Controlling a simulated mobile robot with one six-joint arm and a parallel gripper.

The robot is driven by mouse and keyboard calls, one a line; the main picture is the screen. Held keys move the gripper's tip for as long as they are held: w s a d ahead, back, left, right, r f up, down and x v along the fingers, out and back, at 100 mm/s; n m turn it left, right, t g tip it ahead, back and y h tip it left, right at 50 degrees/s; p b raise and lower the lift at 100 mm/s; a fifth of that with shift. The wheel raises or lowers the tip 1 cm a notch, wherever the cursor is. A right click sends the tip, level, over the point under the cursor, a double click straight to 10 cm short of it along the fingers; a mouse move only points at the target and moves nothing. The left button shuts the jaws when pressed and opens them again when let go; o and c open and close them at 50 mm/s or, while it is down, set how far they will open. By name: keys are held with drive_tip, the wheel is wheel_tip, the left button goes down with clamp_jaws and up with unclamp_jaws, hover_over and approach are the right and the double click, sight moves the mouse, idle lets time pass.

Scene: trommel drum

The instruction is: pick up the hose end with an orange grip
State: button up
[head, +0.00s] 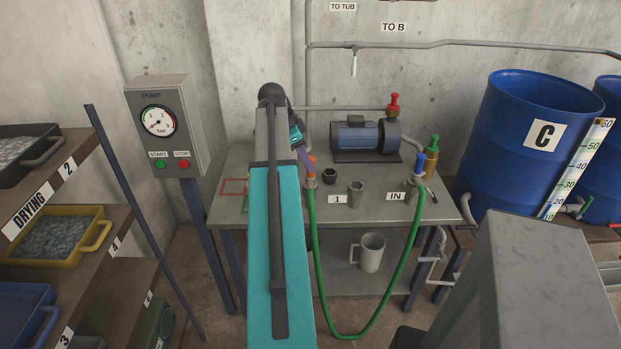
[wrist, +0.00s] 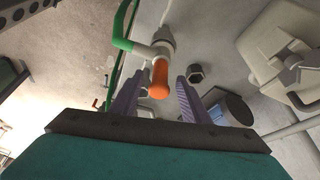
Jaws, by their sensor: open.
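The hose end with the orange grip (head: 311,163) stands at the left of the grey bench, with the green hose (head: 316,270) hanging from it in a loop. In the wrist view the orange grip (wrist: 160,80) lies between the two purple fingers of my gripper (wrist: 157,102). The fingers are open, with gaps on both sides, and do not appear to touch it. In the head view my gripper (head: 303,155) is just left of the orange grip, partly hidden by my arm. The hose's other end has a blue grip (head: 420,162), near the IN label.
A blue pump (head: 358,137) stands behind on the bench (head: 290,214). A grey socket (head: 355,194) by label 1 and a dark nut-like piece (head: 329,176) are right of the orange grip. A mug (head: 371,252) is on the lower shelf. A pump panel (head: 165,125) stands left.

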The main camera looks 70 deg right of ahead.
sight(310, 179)
drive_tip(key=shift+p+x, duration=0.45)
drive_tip(key=shift+x, duration=1.45)
clamp_jaws()
